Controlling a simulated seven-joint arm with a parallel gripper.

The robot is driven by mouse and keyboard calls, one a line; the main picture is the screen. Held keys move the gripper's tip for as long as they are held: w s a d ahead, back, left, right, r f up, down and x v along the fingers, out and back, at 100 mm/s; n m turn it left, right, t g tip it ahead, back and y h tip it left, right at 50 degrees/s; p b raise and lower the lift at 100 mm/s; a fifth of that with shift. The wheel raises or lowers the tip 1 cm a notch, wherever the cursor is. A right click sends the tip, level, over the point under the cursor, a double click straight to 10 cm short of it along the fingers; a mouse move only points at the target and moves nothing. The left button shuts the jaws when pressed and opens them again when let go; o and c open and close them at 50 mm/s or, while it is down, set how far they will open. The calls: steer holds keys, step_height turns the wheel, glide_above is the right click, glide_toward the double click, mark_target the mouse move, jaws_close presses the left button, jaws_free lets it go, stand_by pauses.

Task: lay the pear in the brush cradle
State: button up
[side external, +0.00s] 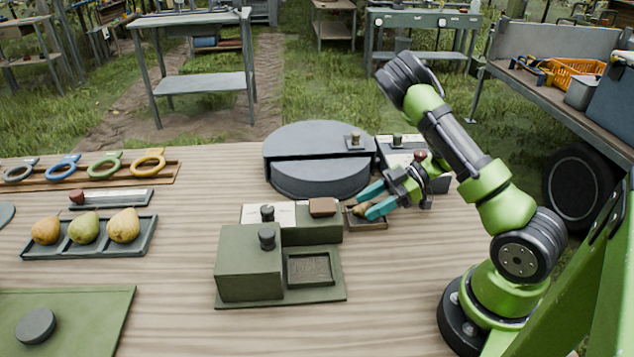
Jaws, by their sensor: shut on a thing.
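My gripper (375,200), with teal fingers, is right of the table's middle, low and pointing left. Three other pears, including a yellow one (123,226), lie in a grey compartment tray (88,250) at the left.
A green block device (248,275) with a dark recessed pad stands left of my gripper. A round grey turntable (318,180) is just behind. Ring tools, including a blue one (62,167), lie on a rack at the back left. The front middle of the table is clear.

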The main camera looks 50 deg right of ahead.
steer(key=o, duration=1)
steer(key=shift+o, duration=0.2)
